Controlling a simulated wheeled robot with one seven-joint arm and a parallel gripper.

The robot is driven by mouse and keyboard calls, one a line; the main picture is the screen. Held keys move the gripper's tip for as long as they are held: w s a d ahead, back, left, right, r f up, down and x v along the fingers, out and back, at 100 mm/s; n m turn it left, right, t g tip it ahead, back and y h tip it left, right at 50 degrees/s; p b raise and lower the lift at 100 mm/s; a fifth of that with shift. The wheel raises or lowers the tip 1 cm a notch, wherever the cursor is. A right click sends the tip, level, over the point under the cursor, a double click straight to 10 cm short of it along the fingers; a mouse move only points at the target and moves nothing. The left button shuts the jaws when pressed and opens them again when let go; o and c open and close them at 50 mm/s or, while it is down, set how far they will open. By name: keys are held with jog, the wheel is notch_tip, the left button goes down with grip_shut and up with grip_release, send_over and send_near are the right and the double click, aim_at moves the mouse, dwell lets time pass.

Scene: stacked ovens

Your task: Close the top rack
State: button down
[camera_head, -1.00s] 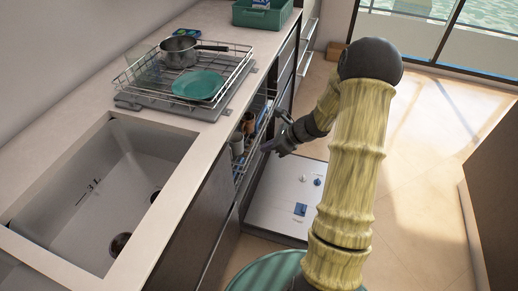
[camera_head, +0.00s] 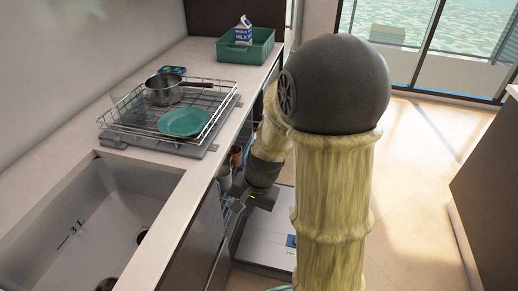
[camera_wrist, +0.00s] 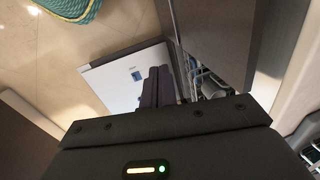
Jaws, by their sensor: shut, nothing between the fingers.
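The dishwasher's top rack (camera_head: 219,192) is a wire basket at the cabinet front, with cups (camera_head: 225,178) in it. My arm hides much of it, so I cannot tell exactly how far it stands out. The rack also shows in the wrist view (camera_wrist: 193,74), right of my fingers. My gripper (camera_head: 234,212) is at the rack's front side, above the open door. In the wrist view, the dark fingers (camera_wrist: 158,74) are shut and empty; I cannot tell whether they touch the rack. The dishwasher door (camera_head: 265,240) lies lowered, its white inner face up.
A sink (camera_head: 100,220) is at the left. On the counter stand a wire dish rack (camera_head: 150,127) with a teal plate (camera_head: 184,122) and a pot (camera_head: 165,88), and a green bin (camera_head: 262,46) with a milk carton (camera_head: 243,30). Open floor (camera_head: 420,170) lies to the right.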

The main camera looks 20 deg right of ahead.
jog(key=s+r+n+t+h, duration=0.1)
jog(key=s+r+n+h, duration=0.1)
jog(key=s+n, duration=0.3)
jog(key=a+r+n, duration=0.1)
jog(key=n, duration=0.2)
jog(key=shift+s+r, duration=0.15)
jog(key=shift+s, duration=0.05)
jog(key=shift+w+d, duration=0.1)
